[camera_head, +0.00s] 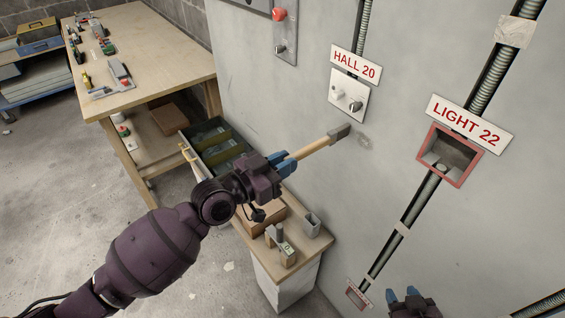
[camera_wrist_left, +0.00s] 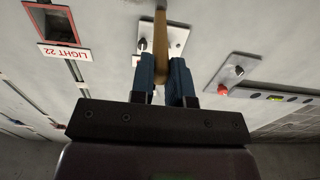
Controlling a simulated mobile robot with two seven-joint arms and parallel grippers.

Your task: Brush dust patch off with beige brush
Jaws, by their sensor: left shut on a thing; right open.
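My left gripper (camera_head: 284,163) is shut on the beige brush (camera_head: 309,150), holding it by its wooden handle. The brush points up and right toward the wall, with its grey-brown head at the far end. The handle also shows between my left fingers in the left wrist view (camera_wrist_left: 160,45). A faint grey smudge, the likely dust patch (camera_head: 364,142), is on the wall just right of the brush head. In the head view a small gap shows between them; I cannot tell whether the head touches the wall. My right gripper (camera_head: 402,294) is open and low at the bottom right.
A switch plate (camera_head: 345,99) under the HALL 20 label is just above the brush head. A red-framed box (camera_head: 427,157) under LIGHT 22 and a black conduit (camera_head: 418,203) are to the right. A low bench (camera_head: 319,243) with small items stands below my left arm.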

